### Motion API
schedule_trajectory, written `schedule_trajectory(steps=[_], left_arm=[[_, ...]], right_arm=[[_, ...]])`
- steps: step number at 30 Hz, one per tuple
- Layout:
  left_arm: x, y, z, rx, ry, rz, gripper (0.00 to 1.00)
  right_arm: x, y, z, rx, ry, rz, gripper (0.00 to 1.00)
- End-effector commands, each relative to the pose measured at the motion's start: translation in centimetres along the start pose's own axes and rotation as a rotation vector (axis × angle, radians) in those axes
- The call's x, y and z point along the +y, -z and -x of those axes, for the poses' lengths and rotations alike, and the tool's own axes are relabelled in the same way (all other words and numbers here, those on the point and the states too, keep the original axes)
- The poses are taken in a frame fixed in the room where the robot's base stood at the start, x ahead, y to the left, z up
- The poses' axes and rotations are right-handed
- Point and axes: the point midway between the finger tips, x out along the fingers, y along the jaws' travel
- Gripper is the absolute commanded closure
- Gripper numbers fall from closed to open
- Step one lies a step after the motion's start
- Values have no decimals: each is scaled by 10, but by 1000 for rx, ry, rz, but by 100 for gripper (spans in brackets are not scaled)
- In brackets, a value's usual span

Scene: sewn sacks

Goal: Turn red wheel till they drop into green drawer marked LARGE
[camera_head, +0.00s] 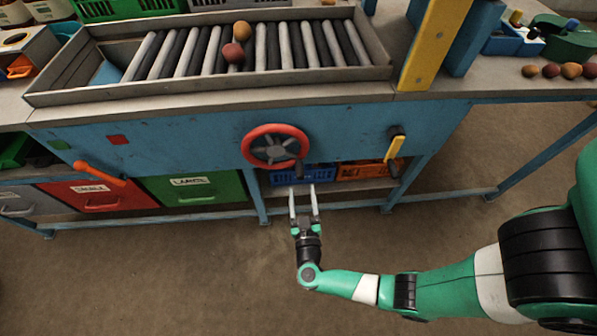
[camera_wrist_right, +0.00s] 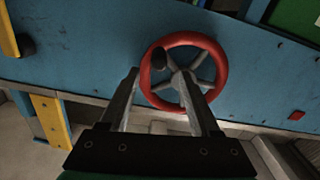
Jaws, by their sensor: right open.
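The red wheel (camera_head: 275,146) is mounted on the blue front panel of the machine. It has grey spokes and a dark crank knob, and also shows in the right wrist view (camera_wrist_right: 222,72). My right gripper (camera_head: 302,189) is open and empty, just below the wheel in the head view. In the wrist view its fingers point at the wheel with the knob (camera_wrist_right: 158,58) beyond the gap; contact cannot be told. The green drawer (camera_head: 222,189), with a blurred white label, is at the lower left of the wheel. Two round potato-like items (camera_head: 233,53) rest on the roller bed (camera_head: 170,55). My left gripper is out of view.
A red drawer (camera_head: 103,202) and an orange lever (camera_head: 100,173) are left of the green drawer. Blue (camera_head: 290,178) and orange (camera_head: 362,172) crates sit on the shelf below the wheel. A yellow-handled lever (camera_head: 395,146) is to the right. The floor in front is clear.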

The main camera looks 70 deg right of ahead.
Motion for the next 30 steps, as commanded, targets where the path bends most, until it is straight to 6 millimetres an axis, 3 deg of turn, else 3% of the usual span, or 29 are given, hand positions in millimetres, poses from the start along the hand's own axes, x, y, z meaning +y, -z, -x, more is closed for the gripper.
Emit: schedule_trajectory(steps=[6, 10, 15, 22, 30], left_arm=[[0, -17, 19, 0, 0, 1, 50], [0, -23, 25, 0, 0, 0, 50], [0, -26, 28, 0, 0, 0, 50], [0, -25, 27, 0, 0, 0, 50], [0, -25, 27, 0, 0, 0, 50]], right_arm=[[0, -5, -51, 1, -7, -4, 37], [0, -4, -74, 1, -5, -4, 37], [0, 0, -87, 1, -1, -2, 37], [0, 1, -88, 1, 0, -1, 37], [0, 0, -87, 1, 0, -1, 84]])
